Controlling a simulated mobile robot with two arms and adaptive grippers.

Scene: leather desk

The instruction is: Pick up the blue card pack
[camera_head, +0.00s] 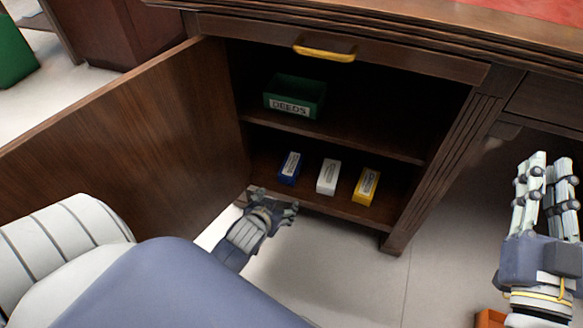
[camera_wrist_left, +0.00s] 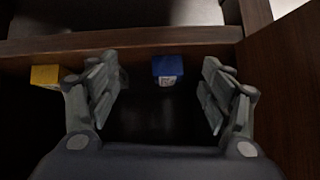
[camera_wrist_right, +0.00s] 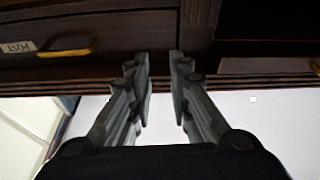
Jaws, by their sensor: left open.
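The blue card pack (camera_head: 290,168) stands on the lower shelf of the open cabinet, left of a white pack (camera_head: 328,177) and a yellow pack (camera_head: 366,186). My left gripper (camera_head: 276,203) is at the cabinet's front, just before the lower shelf and below the blue pack, not touching it. In the left wrist view the blue pack (camera_wrist_left: 168,67) shows beyond and between the open, empty fingers (camera_wrist_left: 161,85). The yellow pack (camera_wrist_left: 46,76) is at the left there. My right gripper (camera_head: 549,165) is empty, at the far right, its fingers a small gap apart (camera_wrist_right: 160,62).
The open cabinet door (camera_head: 130,130) stands left of my left gripper. A green box marked DEEDS (camera_head: 295,97) sits on the upper shelf (camera_head: 340,137). A drawer with a yellow handle (camera_head: 325,53) is above. An orange object (camera_head: 490,318) is at the lower right.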

